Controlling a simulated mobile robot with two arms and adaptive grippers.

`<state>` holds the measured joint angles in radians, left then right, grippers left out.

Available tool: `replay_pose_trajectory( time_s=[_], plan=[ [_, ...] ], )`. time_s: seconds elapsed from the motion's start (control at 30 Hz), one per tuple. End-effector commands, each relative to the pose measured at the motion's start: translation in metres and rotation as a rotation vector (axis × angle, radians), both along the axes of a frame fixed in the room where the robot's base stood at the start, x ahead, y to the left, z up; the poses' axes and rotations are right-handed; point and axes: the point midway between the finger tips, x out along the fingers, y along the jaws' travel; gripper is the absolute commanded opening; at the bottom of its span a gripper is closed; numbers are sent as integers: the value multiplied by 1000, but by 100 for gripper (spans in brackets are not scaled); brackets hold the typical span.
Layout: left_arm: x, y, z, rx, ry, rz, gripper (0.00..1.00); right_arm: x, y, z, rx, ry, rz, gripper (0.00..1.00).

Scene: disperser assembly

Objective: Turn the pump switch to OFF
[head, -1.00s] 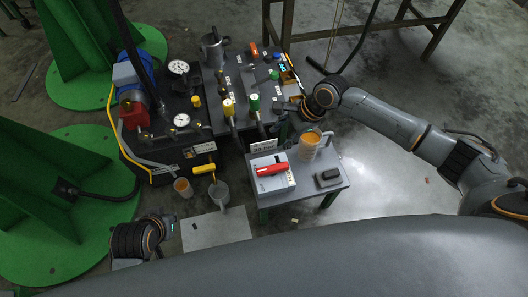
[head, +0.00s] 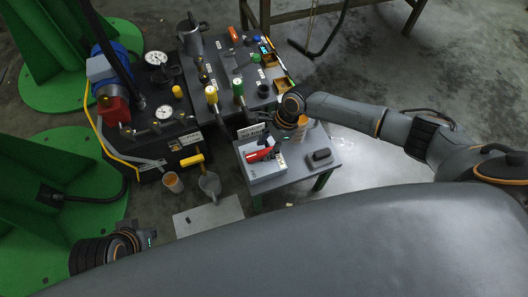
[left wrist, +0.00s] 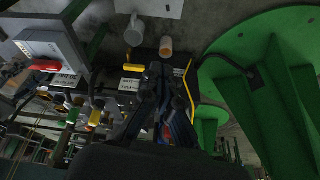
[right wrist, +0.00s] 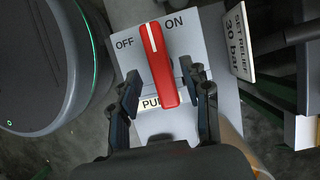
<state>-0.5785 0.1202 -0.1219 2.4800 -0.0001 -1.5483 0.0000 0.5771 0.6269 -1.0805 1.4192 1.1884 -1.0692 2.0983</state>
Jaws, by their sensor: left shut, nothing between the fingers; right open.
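The pump switch is a red handle (head: 259,155) with a white stripe, on a light grey box (head: 268,173) on the small side table. In the right wrist view the red handle (right wrist: 160,65) has its striped end between the OFF label (right wrist: 124,42) and the ON label (right wrist: 174,24). My right gripper (right wrist: 164,78) is open, with one finger on each side of the handle; contact is not clear. In the head view this right gripper (head: 264,140) is over the box. My left gripper (head: 150,238) is shut and empty, low at the left.
A sign (right wrist: 240,42) stands close beside the box. The pump bench (head: 215,118) with gauges and valves is behind. A beaker (head: 210,184) stands on the floor.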

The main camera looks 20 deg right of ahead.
Motion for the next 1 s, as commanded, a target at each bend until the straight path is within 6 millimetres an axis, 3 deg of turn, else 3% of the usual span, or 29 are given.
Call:
replay_pose_trajectory(
  time_s=[0.2,0.6,0.83,1.0],
  plan=[
    [29,-9,5,-28,-134,-12,0,1,6,-15,0,-2,-1,47],
    [37,-11,8,-36,-172,-14,0,1,8,-18,0,-3,-1,47],
    [37,-11,8,-36,-171,-14,0,1,8,-18,0,-3,0,2],
    [37,-11,9,-35,-171,-14,0,1,8,-18,0,-3,0,0]
  ],
)
